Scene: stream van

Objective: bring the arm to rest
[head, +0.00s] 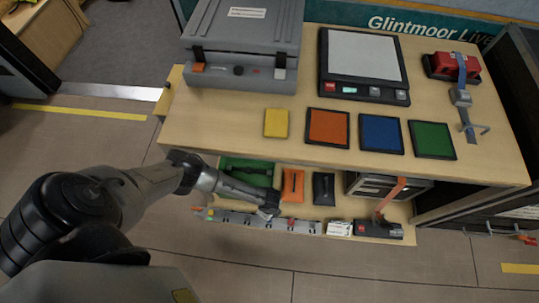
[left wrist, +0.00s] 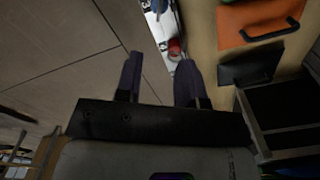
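My left arm comes in from the left in the head view and reaches over the lower shelf. My left gripper (head: 268,211) is above the shelf's front edge, close to a grey strip with small coloured parts (head: 262,222). In the left wrist view the two dark fingers of the gripper (left wrist: 160,72) stand apart with nothing held between them. A red-tipped part on the strip (left wrist: 174,47) shows beyond the right-hand finger; I cannot tell whether they touch. My right gripper is in neither view.
The lower shelf holds a green tray (head: 246,164), an orange pouch (head: 292,185), a black pouch (head: 324,189) and a small white box (head: 339,228). The desktop (head: 220,125) above overhangs it, carrying a grey case (head: 242,50). Floor in front (head: 330,270) is clear.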

